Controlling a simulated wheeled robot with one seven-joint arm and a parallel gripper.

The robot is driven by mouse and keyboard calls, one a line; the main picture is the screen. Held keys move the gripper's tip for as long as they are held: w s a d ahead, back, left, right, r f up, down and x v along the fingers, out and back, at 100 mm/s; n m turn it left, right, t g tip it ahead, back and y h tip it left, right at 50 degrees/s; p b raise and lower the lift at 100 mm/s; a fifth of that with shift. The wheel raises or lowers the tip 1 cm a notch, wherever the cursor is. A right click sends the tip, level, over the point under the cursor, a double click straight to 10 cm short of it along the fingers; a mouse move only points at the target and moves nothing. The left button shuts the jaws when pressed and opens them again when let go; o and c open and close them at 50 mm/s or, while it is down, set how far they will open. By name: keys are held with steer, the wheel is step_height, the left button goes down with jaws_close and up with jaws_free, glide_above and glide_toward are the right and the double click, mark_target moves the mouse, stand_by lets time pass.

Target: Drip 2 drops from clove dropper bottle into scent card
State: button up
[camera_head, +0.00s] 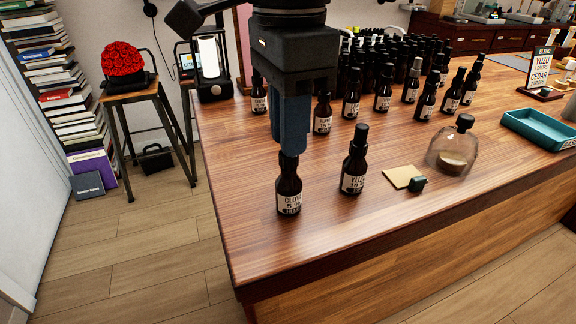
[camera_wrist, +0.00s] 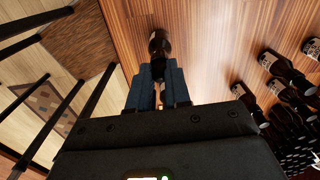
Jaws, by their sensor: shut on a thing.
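The clove dropper bottle (camera_head: 289,193), dark brown with a white label, stands upright near the table's front left corner. My gripper (camera_head: 290,145) comes down over it from above, its blue fingers shut on the bottle's top, which they hide. In the wrist view the bottle (camera_wrist: 158,42) shows just beyond the fingertips of my gripper (camera_wrist: 160,88). The scent card (camera_head: 403,176), a small pale yellow square, lies flat on the table to the right, with a small dark green block (camera_head: 417,184) at its edge.
A yuzu dropper bottle (camera_head: 354,168) stands between the clove bottle and the card. A glass flask (camera_head: 455,150) with a dark stopper stands right of the card. A teal tray (camera_head: 541,129) lies farther right. Many dark bottles fill the back. The wooden table's (camera_head: 330,235) front strip is clear.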

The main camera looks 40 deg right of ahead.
steer(key=shift+r, duration=0.1)
steer(key=shift+r+p, duration=2.05)
steer(key=shift+r, duration=1.95)
